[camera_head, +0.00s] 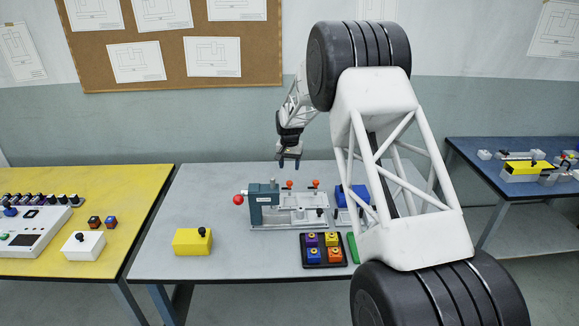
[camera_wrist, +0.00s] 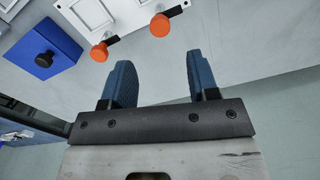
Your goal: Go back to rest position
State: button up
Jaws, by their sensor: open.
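My gripper (camera_head: 289,163) hangs above the back part of the grey table (camera_head: 215,255), behind the metal fixture (camera_head: 300,213) with its orange knobs. In the wrist view my gripper (camera_wrist: 158,82) shows two blue fingers spread apart with nothing between them. The fixture's pale plate (camera_wrist: 100,15) and two orange knobs lie beyond the fingertips there, apart from them. My white lattice arm link covers the right part of the grey table in the head view.
A yellow block (camera_head: 193,242) with a black knob sits front left. A black tray (camera_head: 346,262) holds coloured blocks. A blue block (camera_wrist: 45,50) with a black knob stands beside the fixture. A yellow table (camera_head: 130,200) and a blue table (camera_head: 470,155) flank the grey one.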

jog(key=s+d+r, duration=0.3)
jog(key=s+r, duration=0.5)
jog(key=s, duration=0.2)
jog(key=s+d+r+n+t, duration=0.1)
jog(key=s+d+r, duration=0.2)
jog(key=s+r, duration=0.65)
jog(key=s+d+r, duration=0.3)
jog(key=s+r, duration=0.4)
jog(key=s, duration=0.5)
jog(key=s+d+f, duration=0.1)
jog(key=s+d, duration=0.1)
jog(key=s, duration=1.6)
jog(key=s+d+n+t, duration=0.1)
jog(key=s+d, duration=0.2)
jog(key=s, duration=1.5)
jog(key=shift+f+n+t, duration=0.3)
jog(key=shift+f, duration=0.05)
